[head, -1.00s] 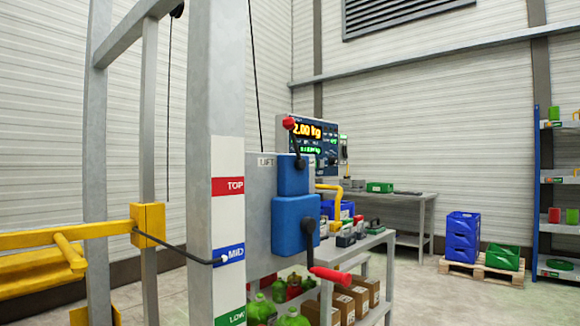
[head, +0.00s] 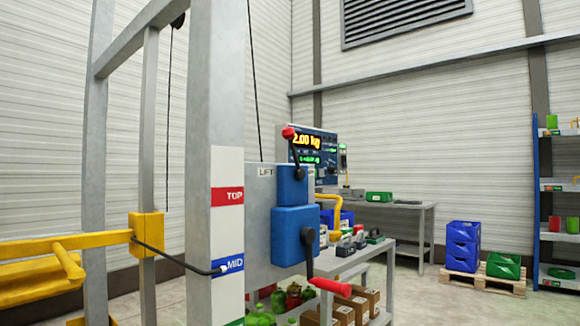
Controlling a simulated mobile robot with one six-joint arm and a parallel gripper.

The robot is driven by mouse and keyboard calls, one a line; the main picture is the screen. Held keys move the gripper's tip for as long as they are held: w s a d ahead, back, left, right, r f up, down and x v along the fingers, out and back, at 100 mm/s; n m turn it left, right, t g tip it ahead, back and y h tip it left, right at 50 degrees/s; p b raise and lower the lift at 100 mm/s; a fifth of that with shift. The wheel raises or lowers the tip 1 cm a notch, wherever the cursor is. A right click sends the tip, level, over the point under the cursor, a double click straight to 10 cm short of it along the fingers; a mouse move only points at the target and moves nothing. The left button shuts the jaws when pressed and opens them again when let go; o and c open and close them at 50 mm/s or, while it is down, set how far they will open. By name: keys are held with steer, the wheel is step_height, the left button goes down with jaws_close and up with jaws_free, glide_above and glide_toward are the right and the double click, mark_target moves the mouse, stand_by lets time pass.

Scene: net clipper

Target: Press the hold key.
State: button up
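A dark blue control panel (head: 329,152) with a lit display reading "2.00 kg" in yellow and smaller green text stands at the back, in the middle of the head view. Small keys or knobs show near its right edge, too small to read. I cannot tell which one is the hold key. A grey board marked LIFT, with a blue box and a red-knobbed lever (head: 289,133), covers the panel's lower left part. My gripper is not in view.
A grey post (head: 214,120) labelled TOP and MID and a yellow fork frame (head: 60,240) fill the left foreground. A lever with a red grip (head: 330,287) juts right from a lower blue box (head: 293,235). Blue crates (head: 463,240) on a pallet stand right; floor before them is clear.

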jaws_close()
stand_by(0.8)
